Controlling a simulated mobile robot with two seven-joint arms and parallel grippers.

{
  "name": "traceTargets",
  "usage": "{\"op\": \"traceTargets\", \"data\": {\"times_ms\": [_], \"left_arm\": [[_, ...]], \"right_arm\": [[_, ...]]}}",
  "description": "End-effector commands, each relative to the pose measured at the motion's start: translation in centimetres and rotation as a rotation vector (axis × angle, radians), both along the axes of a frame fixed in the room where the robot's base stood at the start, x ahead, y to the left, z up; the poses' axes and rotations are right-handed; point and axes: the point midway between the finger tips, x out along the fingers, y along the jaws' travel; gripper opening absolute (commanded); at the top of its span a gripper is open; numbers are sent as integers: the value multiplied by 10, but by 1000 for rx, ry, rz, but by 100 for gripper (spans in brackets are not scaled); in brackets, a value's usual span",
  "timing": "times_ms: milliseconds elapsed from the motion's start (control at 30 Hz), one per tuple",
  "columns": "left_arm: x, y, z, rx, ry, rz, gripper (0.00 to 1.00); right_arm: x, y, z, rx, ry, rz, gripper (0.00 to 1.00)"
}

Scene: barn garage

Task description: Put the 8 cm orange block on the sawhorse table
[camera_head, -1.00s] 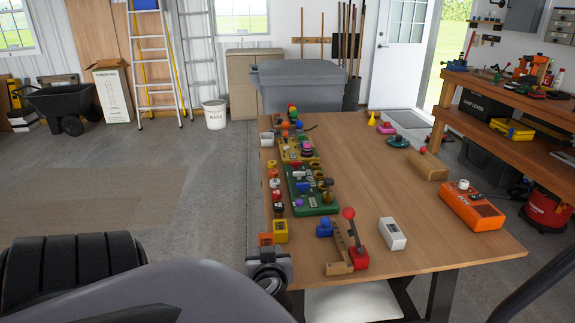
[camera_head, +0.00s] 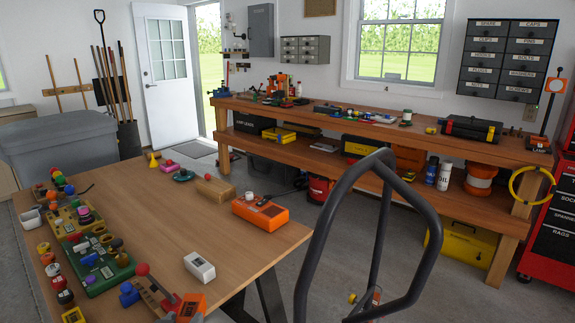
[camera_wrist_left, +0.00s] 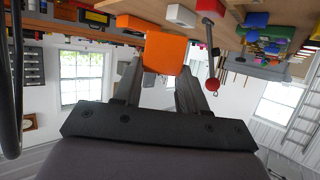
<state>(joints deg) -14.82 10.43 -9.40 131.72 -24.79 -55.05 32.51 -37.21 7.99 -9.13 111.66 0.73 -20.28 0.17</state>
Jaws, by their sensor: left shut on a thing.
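The orange block (camera_wrist_left: 163,52) is between the fingers of my left gripper (camera_wrist_left: 158,82) in the left wrist view, which looks upside down. The gripper is shut on it. In the head view the orange block (camera_head: 190,307) shows at the bottom edge, by the near edge of the wooden table (camera_head: 225,250); most of the gripper is cut off there. This table has dark slanted legs, which may make it the sawhorse table. I cannot tell whether the block touches anything beneath it. My right gripper is not in view.
A red-knobbed lever piece (camera_head: 148,285), a blue piece (camera_head: 128,293) and a white box (camera_head: 200,266) are close to the block. An orange device (camera_head: 260,212) sits farther back. A dark tubular frame (camera_head: 322,230) rises at the right. Bare tabletop lies in the middle.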

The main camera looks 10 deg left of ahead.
Motion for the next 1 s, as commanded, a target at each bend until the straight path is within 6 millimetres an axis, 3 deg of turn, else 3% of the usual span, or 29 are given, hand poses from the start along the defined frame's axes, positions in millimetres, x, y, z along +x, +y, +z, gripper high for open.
{"op": "traceTargets", "data": {"times_ms": [100,200,367,567,667,767,1000], "left_arm": [[1,-33,16,1,-2,-126,6],[0,-50,24,2,-1,-194,6],[-1,-61,29,2,1,-239,6],[-1,-60,28,2,3,-235,6],[0,-50,22,4,6,-196,6],[0,-27,10,4,9,-105,6],[-14,71,-31,6,9,265,6]], "right_arm": [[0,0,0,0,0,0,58],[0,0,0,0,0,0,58],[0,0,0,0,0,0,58],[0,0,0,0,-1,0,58],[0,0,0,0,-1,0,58],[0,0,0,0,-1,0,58],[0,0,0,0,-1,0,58]]}}
